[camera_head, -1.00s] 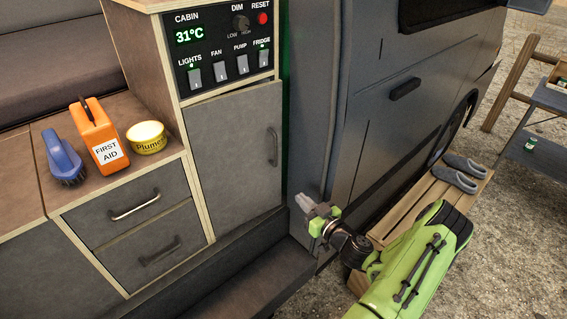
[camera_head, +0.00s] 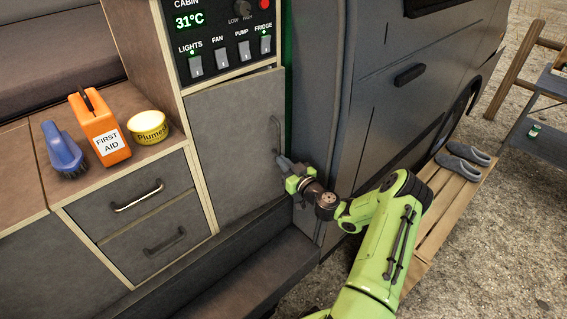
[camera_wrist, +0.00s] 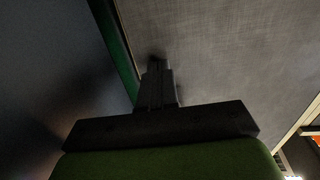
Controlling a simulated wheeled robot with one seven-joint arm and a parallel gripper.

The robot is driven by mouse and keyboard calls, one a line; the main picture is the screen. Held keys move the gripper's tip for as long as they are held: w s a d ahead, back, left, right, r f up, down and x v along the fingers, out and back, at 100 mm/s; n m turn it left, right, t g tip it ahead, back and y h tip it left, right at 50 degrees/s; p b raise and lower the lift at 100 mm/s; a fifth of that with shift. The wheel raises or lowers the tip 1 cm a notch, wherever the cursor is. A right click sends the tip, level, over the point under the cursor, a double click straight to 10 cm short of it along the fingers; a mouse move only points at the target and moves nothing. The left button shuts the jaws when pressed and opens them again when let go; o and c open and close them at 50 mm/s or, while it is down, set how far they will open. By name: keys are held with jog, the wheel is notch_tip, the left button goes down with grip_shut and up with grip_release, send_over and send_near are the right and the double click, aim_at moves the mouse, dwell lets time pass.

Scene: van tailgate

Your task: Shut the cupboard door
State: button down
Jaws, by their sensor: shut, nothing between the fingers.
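The grey cupboard door (camera_head: 232,140) stands under the switch panel in the head view, nearly flush with its wooden frame. A thin gap shows along its top edge. Its dark bar handle (camera_head: 276,134) is upright near the right edge. My gripper (camera_head: 282,162) is shut and empty, with its tips at the door's right part, just below the handle. In the wrist view the shut fingers (camera_wrist: 157,75) point at the grey door face (camera_wrist: 220,60). I cannot tell for sure whether they touch it.
The van's side wall (camera_head: 335,110) is close to the right of my gripper. Two drawers (camera_head: 150,215) are left of the door. A first aid box (camera_head: 100,128), a blue brush (camera_head: 62,150) and a yellow tin (camera_head: 148,127) stand on the counter. A slatted bench (camera_head: 452,200) with slippers is outside.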

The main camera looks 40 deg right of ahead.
jog(key=shift+w, duration=0.15)
jog(key=shift+w+r+b, duration=0.15)
jog(key=shift+w+b, duration=0.55)
jog(key=shift+w, duration=0.2)
jog(key=shift+w+r+b, duration=0.1)
jog(key=shift+w+b, duration=0.55)
jog(key=shift+w, duration=0.2)
jog(key=shift+d, duration=0.1)
